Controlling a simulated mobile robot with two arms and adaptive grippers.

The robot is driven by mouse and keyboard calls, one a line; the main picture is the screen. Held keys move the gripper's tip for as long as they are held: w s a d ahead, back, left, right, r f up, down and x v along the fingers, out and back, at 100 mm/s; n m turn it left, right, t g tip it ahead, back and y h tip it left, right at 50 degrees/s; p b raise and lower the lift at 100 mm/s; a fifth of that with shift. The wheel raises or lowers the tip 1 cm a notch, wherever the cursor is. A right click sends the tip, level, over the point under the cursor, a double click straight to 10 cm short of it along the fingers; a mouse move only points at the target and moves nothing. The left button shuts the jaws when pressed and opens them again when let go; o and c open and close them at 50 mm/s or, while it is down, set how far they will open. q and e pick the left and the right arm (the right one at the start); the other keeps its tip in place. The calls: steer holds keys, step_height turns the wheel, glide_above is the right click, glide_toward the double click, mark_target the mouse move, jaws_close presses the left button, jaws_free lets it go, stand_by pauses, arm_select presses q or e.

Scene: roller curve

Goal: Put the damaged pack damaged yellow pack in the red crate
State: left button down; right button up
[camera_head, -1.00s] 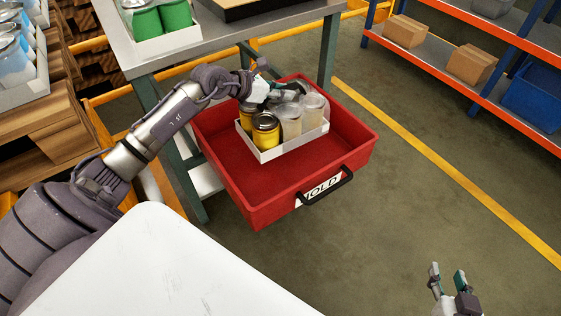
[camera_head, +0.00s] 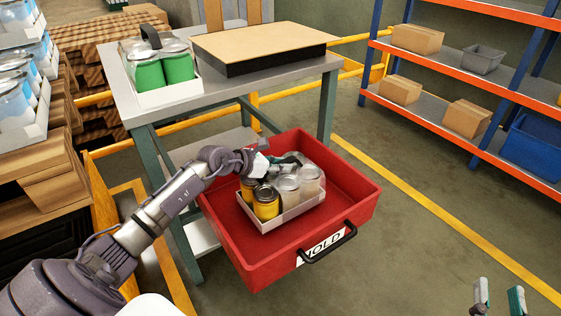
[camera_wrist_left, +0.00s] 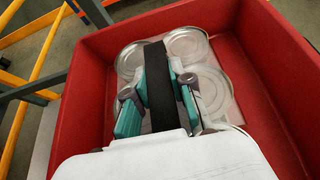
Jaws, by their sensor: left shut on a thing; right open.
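The damaged yellow pack (camera_head: 287,218) is a white tray with yellow jars and clear, pale jars. It is inside the red crate (camera_head: 345,188), towards its left and middle; I cannot tell whether it rests on the floor of the crate. My left gripper (camera_head: 291,160) is over the pack, shut on its dark handle. In the left wrist view, the gripper (camera_wrist_left: 160,95) closes around the black handle strap (camera_wrist_left: 158,85), with clear lids beside it. My right gripper (camera_head: 499,297) is open and empty at the lower right, away from the crate.
A grey table (camera_head: 118,82) behind the crate holds a pack of green jars (camera_head: 164,70) and a flat board (camera_head: 262,45). An orange and blue shelf (camera_head: 430,110) with boxes stands at the right. The floor right of the crate is clear.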

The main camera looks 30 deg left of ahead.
arm_select(q)
steer(key=shift+f+b, duration=0.3)
steer(key=shift+f, duration=0.8)
arm_select(e)
steer(key=shift+s+a+r+t+y, duration=0.1)
steer(key=shift+s+r+t+y, duration=0.05)
steer(key=shift+r+t, duration=0.4)
steer(key=shift+s+a+r+t+y, duration=0.1)
steer(key=shift+s+r+t+y, duration=0.15)
steer(key=shift+r, duration=0.45)
steer(key=shift+s+r+t+y, duration=0.1)
steer(key=shift+r+t, duration=0.4)
steer(key=shift+r, duration=0.15)
arm_select(q)
steer(key=c, duration=1)
jaws_free()
steer(key=shift+f, duration=0.2)
arm_select(e)
steer(key=shift+r, duration=0.1)
